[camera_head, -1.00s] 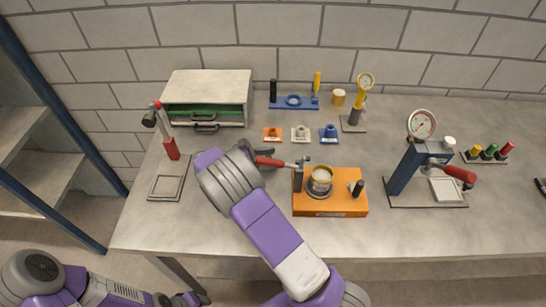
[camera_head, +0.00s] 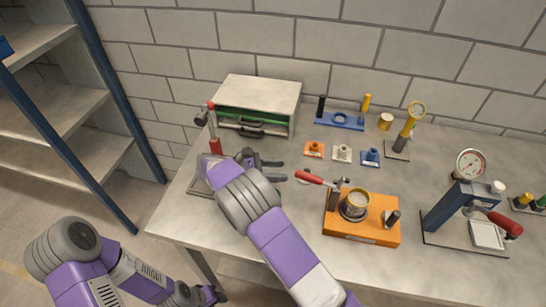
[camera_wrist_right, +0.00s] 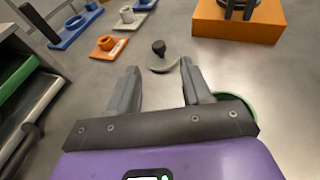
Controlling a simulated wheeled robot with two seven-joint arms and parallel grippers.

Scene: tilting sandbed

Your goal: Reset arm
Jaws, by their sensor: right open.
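My right gripper (camera_head: 284,170) is open and empty above the table, left of the orange fixture block (camera_head: 362,237). The handle's tip is apart from my fingers.
A drawer box (camera_head: 258,101) stands at the back left. Small orange, white and blue holders (camera_head: 342,153) sit mid-table. A gauge press (camera_head: 455,207) is at right. Shelves (camera_head: 50,110) stand left of the table.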

